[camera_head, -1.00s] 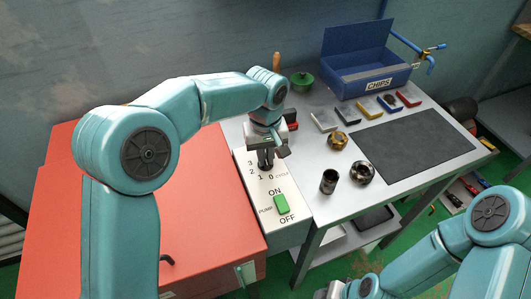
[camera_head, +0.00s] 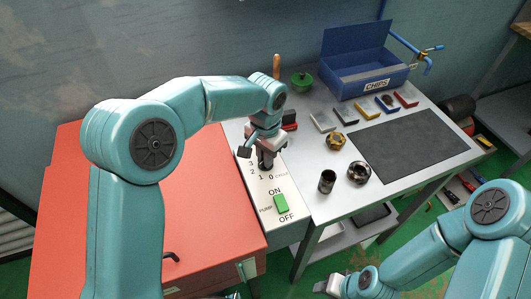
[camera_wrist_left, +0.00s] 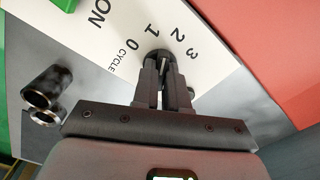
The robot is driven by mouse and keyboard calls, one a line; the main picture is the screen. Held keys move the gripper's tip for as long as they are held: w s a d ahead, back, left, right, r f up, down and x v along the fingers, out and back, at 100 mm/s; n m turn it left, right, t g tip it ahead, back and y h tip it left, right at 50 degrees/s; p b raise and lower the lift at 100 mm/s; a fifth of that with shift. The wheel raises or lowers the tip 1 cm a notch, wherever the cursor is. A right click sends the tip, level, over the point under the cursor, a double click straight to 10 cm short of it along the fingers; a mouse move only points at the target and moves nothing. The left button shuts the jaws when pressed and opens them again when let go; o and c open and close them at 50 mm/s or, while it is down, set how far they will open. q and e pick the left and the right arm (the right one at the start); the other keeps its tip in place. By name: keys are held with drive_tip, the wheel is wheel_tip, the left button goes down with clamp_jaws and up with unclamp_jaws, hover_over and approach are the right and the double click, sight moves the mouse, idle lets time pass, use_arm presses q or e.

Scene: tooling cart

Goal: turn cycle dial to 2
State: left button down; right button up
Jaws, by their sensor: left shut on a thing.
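The cycle dial (camera_wrist_left: 157,54) is a dark knob on a white panel (camera_wrist_left: 115,42) printed with 0, 1, 2, 3 and CYCLE. My left gripper (camera_head: 266,164) reaches down onto the dial in the head view. In the left wrist view, its fingers (camera_wrist_left: 163,78) are shut on the dial, one on each side. The fingers hide much of the knob, so I cannot tell which number it points to. My right gripper (camera_head: 329,286) is low at the bottom of the head view, away from the panel, and its jaws do not show clearly.
A green ON/OFF pump switch (camera_head: 281,204) is on the panel in front of the dial. A red cover (camera_head: 200,215) lies left. The grey cart top (camera_head: 320,165) holds a dark cylinder (camera_head: 327,181), metal parts and a blue CHIPS box (camera_head: 365,75).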

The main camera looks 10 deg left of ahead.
use_arm(q)
drive_tip(key=shift+w+r+m+p, duration=0.1)
drive_tip(key=shift+m+p, duration=0.25)
drive_tip(key=shift+m, duration=1.25)
drive_tip(key=c, duration=1.2)
unclamp_jaws()
drive_tip(key=shift+o, duration=0.2)
wheel_tip(320, 180, up, 16)
drive_tip(key=shift+p, duration=0.4)
drive_tip(key=shift+r, duration=0.1)
